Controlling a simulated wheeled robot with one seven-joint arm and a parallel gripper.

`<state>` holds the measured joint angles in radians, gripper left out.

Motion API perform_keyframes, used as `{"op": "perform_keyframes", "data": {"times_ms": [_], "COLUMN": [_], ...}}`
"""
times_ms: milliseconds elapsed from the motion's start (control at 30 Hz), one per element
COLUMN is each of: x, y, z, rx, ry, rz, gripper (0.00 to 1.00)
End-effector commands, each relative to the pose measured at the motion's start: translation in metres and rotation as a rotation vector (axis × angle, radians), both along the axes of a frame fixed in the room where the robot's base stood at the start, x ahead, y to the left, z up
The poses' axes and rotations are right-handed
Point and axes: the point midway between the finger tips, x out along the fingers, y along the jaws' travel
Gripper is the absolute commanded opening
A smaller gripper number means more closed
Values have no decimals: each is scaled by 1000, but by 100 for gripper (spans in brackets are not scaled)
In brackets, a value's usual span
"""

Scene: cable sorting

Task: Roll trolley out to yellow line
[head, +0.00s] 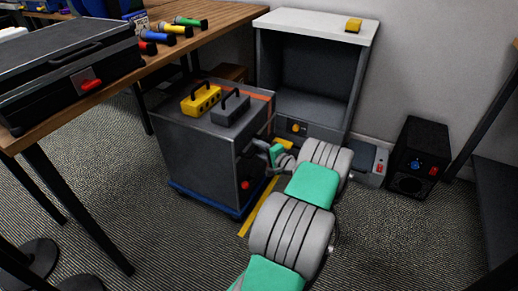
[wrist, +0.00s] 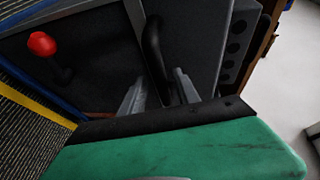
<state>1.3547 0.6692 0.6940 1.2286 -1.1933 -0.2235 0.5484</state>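The trolley (head: 195,150) is a dark grey box on a blue base, standing on the carpet beside the wooden table. It carries a yellow box and a dark grey box on top. A yellow line (head: 257,208) runs on the floor along the trolley's right side, partly hidden by my arm. My gripper (head: 270,152) is at the trolley's right-hand face. In the wrist view, the trolley's black handle (wrist: 154,45) runs down between my two fingers (wrist: 158,90). Whether they press on it cannot be made out. A red knob (wrist: 42,44) sits on the same face.
An open grey cabinet (head: 367,33) with a yellow block on top stands behind. A black speaker-like box (head: 419,155) is at the right. The wooden table (head: 160,62) with a black case is at the left. Bare carpet (head: 370,245) lies at the front right.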

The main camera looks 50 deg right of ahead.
Motion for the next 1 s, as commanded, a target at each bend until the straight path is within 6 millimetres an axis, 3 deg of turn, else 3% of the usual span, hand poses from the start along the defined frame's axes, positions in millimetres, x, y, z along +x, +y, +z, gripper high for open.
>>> {"op": "perform_keyframes", "data": {"times_ms": [167,500,1000], "x": [-12,-72,-76], "y": [0,12,13], "z": [4,16,15], "rx": [2,2,0], "ry": [1,0,0], "rz": [-3,-4,0], "gripper": [38,38,38]}}
